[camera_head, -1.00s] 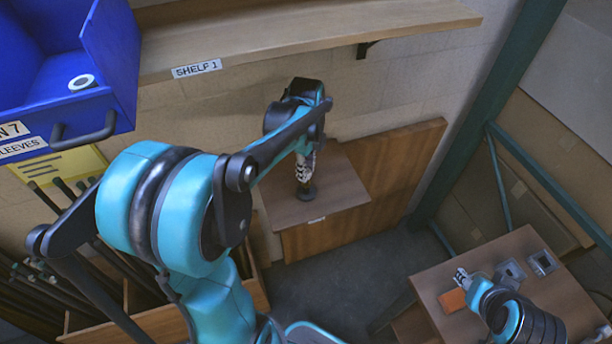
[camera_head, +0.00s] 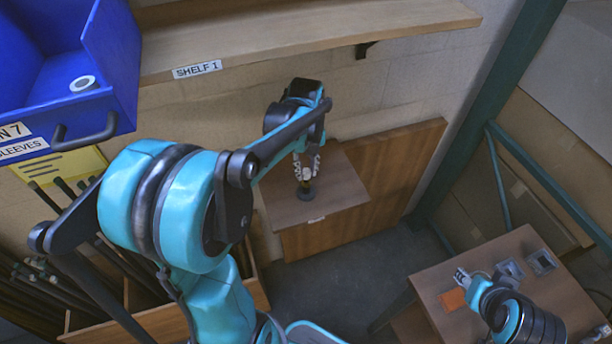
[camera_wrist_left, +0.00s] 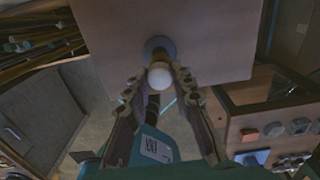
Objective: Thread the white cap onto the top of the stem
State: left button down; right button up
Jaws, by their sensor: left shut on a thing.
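The white cap (camera_wrist_left: 160,77) is a round knob between the fingertips of my left gripper (camera_wrist_left: 158,80) in the left wrist view. The gripper is shut on it. In the head view my left gripper (camera_head: 306,172) points down over the small wall table, above the stem's dark round base (camera_head: 306,193). The grey base (camera_wrist_left: 160,47) also shows behind the cap in the left wrist view. The stem is mostly hidden by cap and fingers, so I cannot tell how far the cap sits on it. My right gripper (camera_head: 461,277) is small at the lower right, its opening unclear.
The wooden table (camera_head: 345,190) stands against a brown panel. A second table (camera_head: 510,255) at the right bears an orange block (camera_head: 452,299) and grey square parts (camera_head: 542,261). A blue bin (camera_head: 105,60) and a shelf (camera_head: 300,40) are above.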

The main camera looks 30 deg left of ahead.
pick_arm(q)
jog(key=shift+f+m, duration=0.1)
jog(key=shift+m, duration=1.4)
jog(key=shift+m, duration=1.4)
jog(key=c, duration=1.4)
grip_release()
